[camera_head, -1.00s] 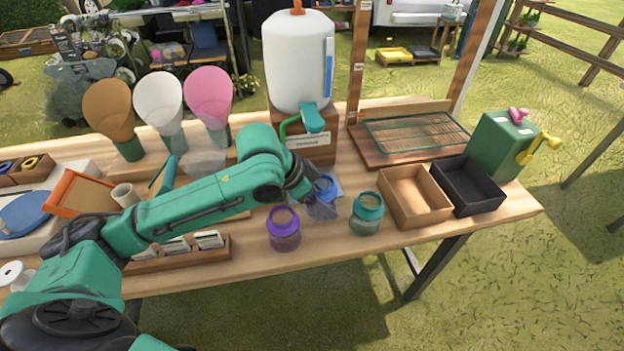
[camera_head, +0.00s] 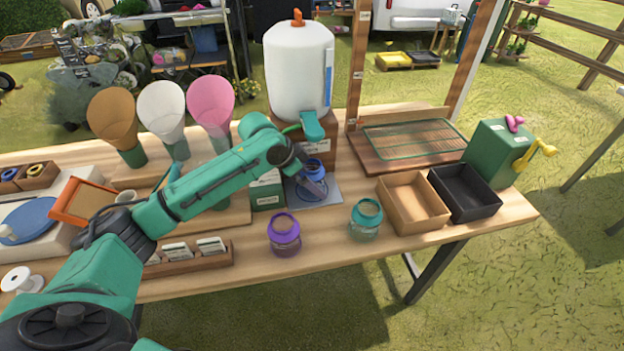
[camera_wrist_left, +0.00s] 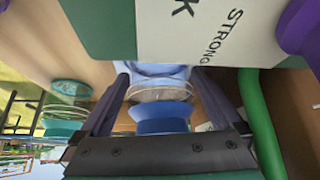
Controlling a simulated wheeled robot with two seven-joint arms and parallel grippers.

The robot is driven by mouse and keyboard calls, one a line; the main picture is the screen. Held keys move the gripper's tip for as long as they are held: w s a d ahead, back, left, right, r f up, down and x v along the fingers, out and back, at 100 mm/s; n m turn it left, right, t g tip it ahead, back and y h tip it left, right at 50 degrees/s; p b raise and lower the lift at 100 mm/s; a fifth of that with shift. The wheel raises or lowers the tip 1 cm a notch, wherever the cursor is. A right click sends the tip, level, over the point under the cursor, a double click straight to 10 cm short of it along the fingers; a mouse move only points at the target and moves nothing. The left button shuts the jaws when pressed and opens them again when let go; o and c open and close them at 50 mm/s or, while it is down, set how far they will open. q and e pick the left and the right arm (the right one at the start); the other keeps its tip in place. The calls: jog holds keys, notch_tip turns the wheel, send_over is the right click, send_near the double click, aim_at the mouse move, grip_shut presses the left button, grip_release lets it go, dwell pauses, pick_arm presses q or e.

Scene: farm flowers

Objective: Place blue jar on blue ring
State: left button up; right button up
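The blue jar (camera_head: 316,187), clear with a blue lid, is at my left gripper (camera_head: 304,168), over the grey mat under the white tank's tap. In the left wrist view the jar's blue lid (camera_wrist_left: 160,120) lies between the two dark fingers of my left gripper (camera_wrist_left: 163,95), which close on its sides. The jar looks slightly tilted. A blue ring (camera_head: 303,196) partly shows on the grey mat (camera_head: 331,198) around the jar's lower part. I cannot tell whether the jar's base touches the mat. My right gripper is not in view.
A purple-lidded jar (camera_head: 284,235) and a teal-lidded jar (camera_head: 366,218) stand near the front edge. A green labelled box (camera_head: 267,194) is left of the mat. The white tank (camera_head: 298,68) and tap (camera_head: 312,126) are close above. Cardboard (camera_head: 412,201) and black (camera_head: 466,190) trays lie right.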

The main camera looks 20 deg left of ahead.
pick_arm(q)
jog(key=v, duration=1.2)
jog(key=shift+r, duration=0.2)
